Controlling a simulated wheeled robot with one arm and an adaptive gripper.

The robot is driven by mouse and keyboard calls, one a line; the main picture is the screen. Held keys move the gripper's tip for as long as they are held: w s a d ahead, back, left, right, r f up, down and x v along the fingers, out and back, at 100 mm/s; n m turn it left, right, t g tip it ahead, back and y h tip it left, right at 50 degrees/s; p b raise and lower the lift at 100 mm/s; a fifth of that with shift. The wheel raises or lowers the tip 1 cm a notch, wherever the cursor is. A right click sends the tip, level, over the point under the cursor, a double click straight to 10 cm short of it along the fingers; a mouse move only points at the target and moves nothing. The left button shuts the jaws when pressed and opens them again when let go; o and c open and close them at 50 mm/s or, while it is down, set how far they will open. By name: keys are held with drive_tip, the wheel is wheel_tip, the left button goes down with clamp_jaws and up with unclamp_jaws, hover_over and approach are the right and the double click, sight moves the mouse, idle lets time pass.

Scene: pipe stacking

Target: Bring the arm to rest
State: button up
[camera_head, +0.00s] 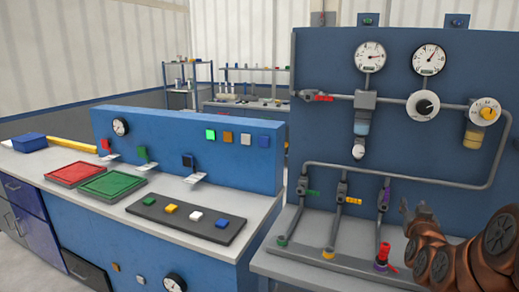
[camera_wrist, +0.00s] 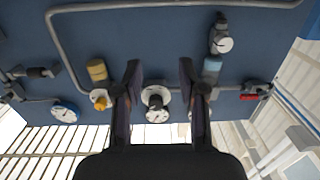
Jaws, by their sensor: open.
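My gripper (camera_head: 415,213) is at the lower right in the head view, at the end of my copper-coloured arm, in front of the blue pipe panel (camera_head: 320,140). In the wrist view my gripper (camera_wrist: 160,78) shows two dark fingers spread apart with nothing between them. Past the fingers, the panel appears upside down, with a round black-knobbed dial (camera_wrist: 155,97) in the gap. The fingers look apart from the panel, though the exact distance cannot be told.
Gauges (camera_head: 370,56) and pipes cover the panel. A counter at left holds red (camera_head: 73,173) and green trays (camera_head: 113,183) and a dark button strip (camera_head: 187,221).

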drive_tip(key=s+a+f+n+g+y+b, duration=0.1)
drive_tip(key=s+a+f+g+y+b, duration=0.2)
drive_tip(key=a+f, duration=0.4)
drive_tip(key=s+a+f+n+g+y+b, duration=0.1)
drive_tip(key=s+a+f+n+g+y, duration=0.1)
drive_tip(key=s+a+f+g, duration=0.4)
drive_tip(key=s+a+f+g+b, duration=0.1)
drive_tip(key=s+a+f+g, duration=0.15)
drive_tip(key=s, duration=0.35)
drive_tip(key=s+a+f+n+g+y+b, duration=0.1)
drive_tip(key=s+a+f, duration=0.2)
drive_tip(key=s+f, duration=0.15)
drive_tip(key=s+a+f+g+b, duration=0.1)
drive_tip(key=s+a+f+b, duration=0.15)
drive_tip(key=s, duration=0.45)
drive_tip(key=s+a+g+b, duration=0.15)
drive_tip(key=s+g, duration=0.45)
drive_tip(key=s, duration=1)
wheel_tip(320, 180, up, 15)
drive_tip(key=w+t+p, duration=0.1)
drive_tip(key=p, duration=1.4)
drive_tip(key=shift+w+a+r, duration=0.15)
drive_tip(key=shift+a, duration=0.3)
drive_tip(key=shift+d+t, duration=0.1)
drive_tip(key=shift+t, duration=0.15)
